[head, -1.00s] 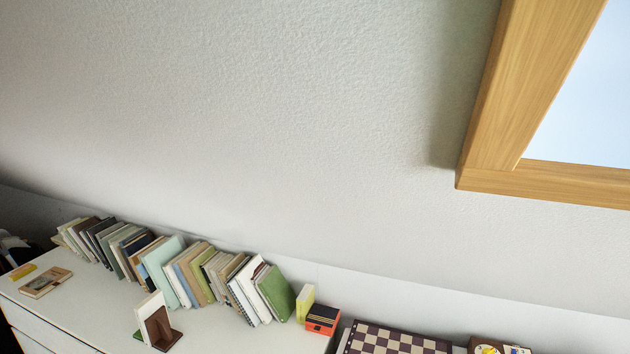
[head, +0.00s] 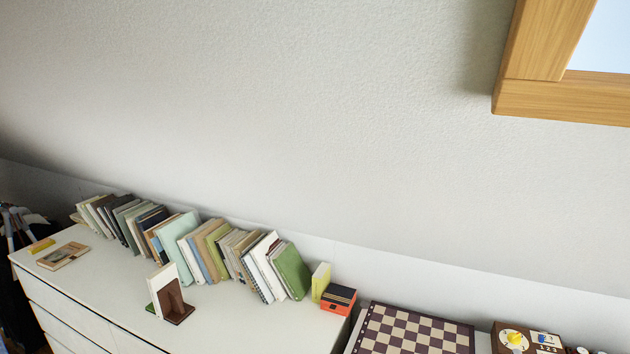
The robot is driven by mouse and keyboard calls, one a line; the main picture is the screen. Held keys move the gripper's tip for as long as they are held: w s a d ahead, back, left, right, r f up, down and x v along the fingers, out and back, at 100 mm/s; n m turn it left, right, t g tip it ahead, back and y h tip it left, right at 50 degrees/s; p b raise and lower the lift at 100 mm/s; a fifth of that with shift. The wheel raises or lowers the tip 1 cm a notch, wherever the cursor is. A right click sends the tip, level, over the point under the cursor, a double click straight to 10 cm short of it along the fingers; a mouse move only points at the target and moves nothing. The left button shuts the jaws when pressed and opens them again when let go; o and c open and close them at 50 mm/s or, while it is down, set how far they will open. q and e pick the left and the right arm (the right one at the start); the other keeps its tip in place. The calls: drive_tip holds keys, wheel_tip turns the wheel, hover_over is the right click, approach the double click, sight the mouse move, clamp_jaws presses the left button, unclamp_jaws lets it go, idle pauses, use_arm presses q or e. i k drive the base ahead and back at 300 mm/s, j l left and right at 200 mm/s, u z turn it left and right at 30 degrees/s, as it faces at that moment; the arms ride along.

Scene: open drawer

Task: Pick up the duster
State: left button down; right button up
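No duster can be made out in the head view. Neither of my grippers is in view. The white drawer cabinet (head: 110,290) stands at the lower left, its drawer fronts partly visible and appearing shut. A row of leaning books (head: 190,245) stands along its back edge against the wall.
On the cabinet top are a brown bookend with a white book (head: 170,298), a flat book (head: 63,256) and an orange-and-black box (head: 338,299). A checkered board (head: 415,333) and a brown game box (head: 527,338) lie to the right. A wooden window frame (head: 560,98) is at upper right.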

sight(41, 245)
drive_tip(key=u, duration=1.65)
drive_tip(key=i+j+u, duration=0.35)
drive_tip(key=i, duration=0.85)
drive_tip(key=i+u, duration=0.3)
drive_tip(key=i, duration=0.9)
drive_tip(key=i+j, duration=0.05)
